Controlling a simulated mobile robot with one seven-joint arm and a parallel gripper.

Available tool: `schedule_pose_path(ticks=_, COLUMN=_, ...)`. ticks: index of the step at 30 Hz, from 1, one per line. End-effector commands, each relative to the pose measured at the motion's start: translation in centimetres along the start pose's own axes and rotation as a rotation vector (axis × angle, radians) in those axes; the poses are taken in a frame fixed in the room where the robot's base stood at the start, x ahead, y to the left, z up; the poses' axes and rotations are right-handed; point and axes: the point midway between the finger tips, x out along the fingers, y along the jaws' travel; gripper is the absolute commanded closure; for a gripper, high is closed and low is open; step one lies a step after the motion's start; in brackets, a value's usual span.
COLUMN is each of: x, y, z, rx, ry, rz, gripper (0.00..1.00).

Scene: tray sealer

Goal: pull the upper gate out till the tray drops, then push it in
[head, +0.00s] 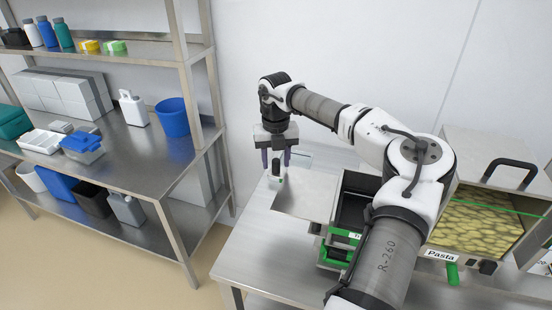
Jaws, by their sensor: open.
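The upper gate, seemingly the flat metal plate (305,192), sticks out to the left of the machine above the table. A dark open well (355,205) shows right of the plate. Below it are green-edged parts (335,250), partly behind my arm. I cannot make out the tray for certain.
A hopper of yellow pasta (470,228) labelled "Pasta", with a green handle (453,273), stands at the right. A steel shelf unit (150,165) with bottles, boxes and a blue bucket (172,117) is at the left. The table's left front (255,255) is bare.

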Motion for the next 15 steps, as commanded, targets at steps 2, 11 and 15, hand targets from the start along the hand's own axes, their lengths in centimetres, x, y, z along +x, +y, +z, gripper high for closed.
schedule_pose_path(ticks=2, x=0.61, y=0.02, z=-0.02, rx=0.0, ry=0.0, rz=0.001, gripper=0.57)
schedule_pose_path(ticks=11, x=1.32, y=0.02, z=-0.01, rx=-0.001, ry=-0.001, rz=-0.001, gripper=0.57)
schedule_pose_path(ticks=15, x=1.3, y=0.02, z=-0.01, rx=-0.001, ry=-0.001, rz=0.0, gripper=0.65)
